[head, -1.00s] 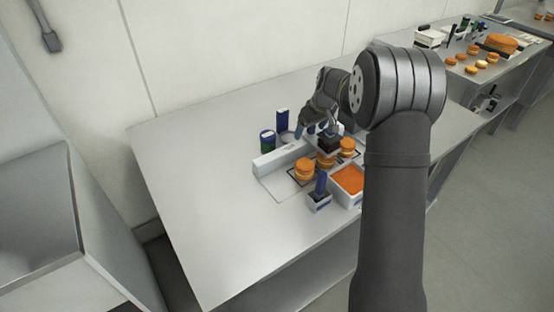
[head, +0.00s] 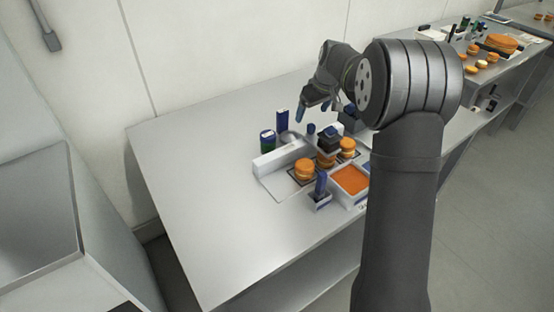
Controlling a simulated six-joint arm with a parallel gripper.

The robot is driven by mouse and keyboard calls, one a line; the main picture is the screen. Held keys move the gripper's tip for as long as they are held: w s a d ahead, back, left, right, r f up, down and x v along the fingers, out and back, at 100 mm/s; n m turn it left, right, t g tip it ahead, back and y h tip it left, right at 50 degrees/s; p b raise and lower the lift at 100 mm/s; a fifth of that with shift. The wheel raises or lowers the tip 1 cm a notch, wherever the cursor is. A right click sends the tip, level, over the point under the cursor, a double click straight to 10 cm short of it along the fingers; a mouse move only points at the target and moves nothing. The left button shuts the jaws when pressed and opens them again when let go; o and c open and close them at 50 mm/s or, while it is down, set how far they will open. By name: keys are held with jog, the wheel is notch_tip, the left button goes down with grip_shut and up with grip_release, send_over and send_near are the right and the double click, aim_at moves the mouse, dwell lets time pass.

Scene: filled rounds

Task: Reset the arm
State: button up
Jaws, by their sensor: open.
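My gripper (head: 318,104) is in the air above the back of the workstation on the metal table (head: 210,180). Its blue-tipped fingers are apart, with nothing between them. Below it, filled orange rounds stand on a dark-edged board: one on the left (head: 304,169), one at the back right (head: 347,147), and one in the middle (head: 326,160). A dark block-shaped tool (head: 328,140) with a knob stands at the middle round; whether it rests on it I cannot tell. My arm hides part of the table on the right.
A white tray of orange filling (head: 350,180) and a small holder with a blue-handled tool (head: 321,186) stand in front. A green jar (head: 268,140) and a blue upright item (head: 282,121) stand behind. Another table (head: 483,75) with rounds is at the right. The metal table's left side is clear.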

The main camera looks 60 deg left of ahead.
aim_at(312, 125)
notch_tip(312, 125, down, 7)
jog(key=shift+r, duration=0.2)
jog(key=shift+s+f, duration=0.15)
jog(key=shift+f, duration=0.1)
jog(key=shift+s, duration=0.4)
jog(key=shift+c, duration=0.2)
